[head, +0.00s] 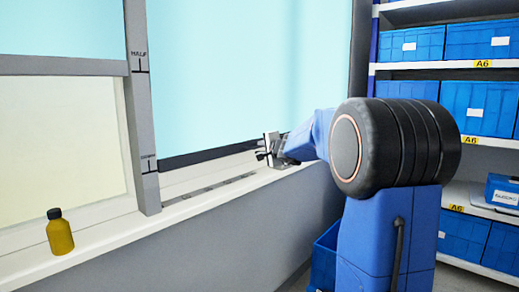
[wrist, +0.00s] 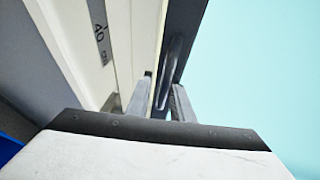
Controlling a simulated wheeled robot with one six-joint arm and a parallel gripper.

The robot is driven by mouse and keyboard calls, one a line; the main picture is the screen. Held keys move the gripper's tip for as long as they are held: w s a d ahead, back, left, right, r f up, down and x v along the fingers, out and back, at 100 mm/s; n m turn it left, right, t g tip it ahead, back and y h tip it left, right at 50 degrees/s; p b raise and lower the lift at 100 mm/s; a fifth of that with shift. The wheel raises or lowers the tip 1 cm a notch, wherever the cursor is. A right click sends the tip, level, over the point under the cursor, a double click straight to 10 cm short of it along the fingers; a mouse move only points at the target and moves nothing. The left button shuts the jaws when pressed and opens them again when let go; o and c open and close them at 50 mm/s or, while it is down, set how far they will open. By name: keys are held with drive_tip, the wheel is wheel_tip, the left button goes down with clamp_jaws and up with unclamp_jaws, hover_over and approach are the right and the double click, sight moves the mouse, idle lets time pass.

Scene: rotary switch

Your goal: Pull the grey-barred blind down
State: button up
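A mid-grey bar (head: 62,65) crosses the left window at about the HALF mark, with pale blue above it and cream below. A darker grey bar (head: 205,154) runs along the bottom of the right pale blue panel (head: 245,75), low near the sill. My gripper (head: 268,149) is at the right end of this darker bar. In the wrist view the dark bar (wrist: 187,35) carries a loop handle (wrist: 173,62). My fingers (wrist: 163,90) stand apart, one on each side of the handle's near end; contact is not clear.
A grey post (head: 142,110) with HALF and a lower, blurred mark stands between the windows. A brown bottle with a dark cap (head: 60,233) stands on the left sill (head: 110,230). Shelves with blue bins (head: 480,103) stand on the right. A blue bin (head: 325,258) sits below the sill.

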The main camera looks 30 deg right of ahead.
drive_tip(key=shift+s, duration=0.1)
drive_tip(key=s+r, duration=0.3)
drive_tip(key=s, duration=1.4)
drive_tip(key=shift+a, duration=0.45)
drive_tip(key=shift+a, duration=0.1)
drive_tip(key=s+a+f+n+g+y, duration=0.25)
drive_tip(key=s+a+f+n, duration=0.35)
drive_tip(key=a, duration=0.5)
drive_tip(key=s+a+f+n+g+y, duration=0.2)
drive_tip(key=s+a+f+n+g, duration=0.15)
drive_tip(key=s+a+f, duration=0.4)
drive_tip(key=s+a+f+n+g+h, duration=0.1)
drive_tip(key=s+f+n+g+h, duration=0.1)
drive_tip(key=s+f+n, duration=0.2)
drive_tip(key=s+a+f+n+g+h, duration=0.1)
drive_tip(key=s+f+n+g, duration=0.2)
drive_tip(key=s+f, duration=0.7)
drive_tip(key=s+n, duration=0.1)
drive_tip(key=s, duration=0.7)
drive_tip(key=shift+a+h, duration=0.25)
drive_tip(key=shift+h, duration=0.1)
